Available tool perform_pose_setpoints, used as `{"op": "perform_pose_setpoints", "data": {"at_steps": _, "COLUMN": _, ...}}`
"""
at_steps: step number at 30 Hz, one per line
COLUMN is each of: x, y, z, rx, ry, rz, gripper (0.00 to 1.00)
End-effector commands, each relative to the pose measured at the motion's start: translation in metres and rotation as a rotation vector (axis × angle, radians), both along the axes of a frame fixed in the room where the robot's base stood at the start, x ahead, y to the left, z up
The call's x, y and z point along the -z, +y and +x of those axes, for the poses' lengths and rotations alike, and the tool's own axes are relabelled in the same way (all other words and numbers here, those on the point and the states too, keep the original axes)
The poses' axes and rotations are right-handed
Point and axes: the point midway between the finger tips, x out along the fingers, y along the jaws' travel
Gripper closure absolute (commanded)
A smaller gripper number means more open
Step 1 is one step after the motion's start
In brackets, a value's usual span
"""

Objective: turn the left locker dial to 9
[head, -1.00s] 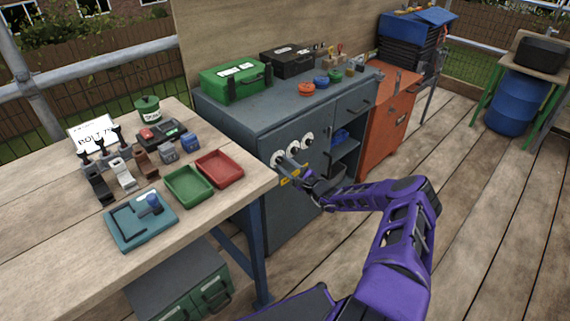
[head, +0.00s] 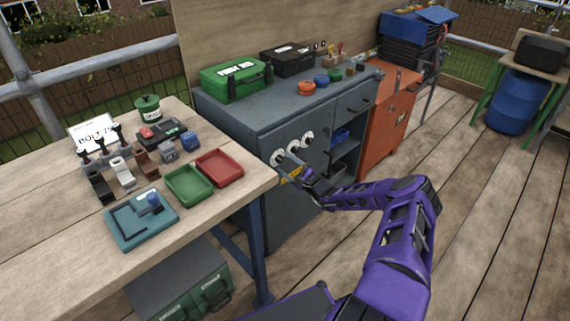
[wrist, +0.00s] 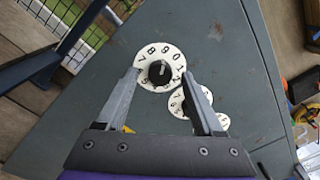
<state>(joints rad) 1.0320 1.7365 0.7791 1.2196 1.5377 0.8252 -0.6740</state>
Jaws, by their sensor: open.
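The left locker dial (head: 276,158) is a white numbered disc with a dark centre knob on the front of the grey cabinet. It also shows in the wrist view (wrist: 160,68), the largest of the dials there, with digits around its rim. Its exact setting is too small to read. My gripper (wrist: 160,73) is open, its two fingers on either side of this dial's face in the picture. I cannot tell whether they touch it. In the head view my gripper (head: 285,162) is just in front of and below the dial.
Two more dials, the middle one (head: 292,149) and the right one (head: 307,137), sit close beside it. A yellow label (head: 290,176) is below. The wooden workbench (head: 255,178) with trays stands at left. Open decking lies to the right.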

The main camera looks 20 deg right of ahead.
Motion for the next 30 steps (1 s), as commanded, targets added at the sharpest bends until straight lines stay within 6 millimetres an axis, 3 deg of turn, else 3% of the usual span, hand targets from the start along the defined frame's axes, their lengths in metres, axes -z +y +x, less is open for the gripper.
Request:
{"op": "perform_pose_setpoints", "data": {"at_steps": 5, "x": -0.001, "y": -0.008, "z": -0.02, "rx": 0.003, "ry": 0.003, "rz": 0.001, "gripper": 0.31}}
{"op": "perform_pose_setpoints", "data": {"at_steps": 21, "x": 0.002, "y": -0.046, "z": -0.138, "rx": 0.001, "ry": 0.001, "rz": 0.0, "gripper": 0.31}}
{"op": "perform_pose_setpoints", "data": {"at_steps": 30, "x": 0.003, "y": -0.054, "z": -0.163, "rx": 0.0, "ry": 0.0, "rz": 0.0, "gripper": 0.31}}
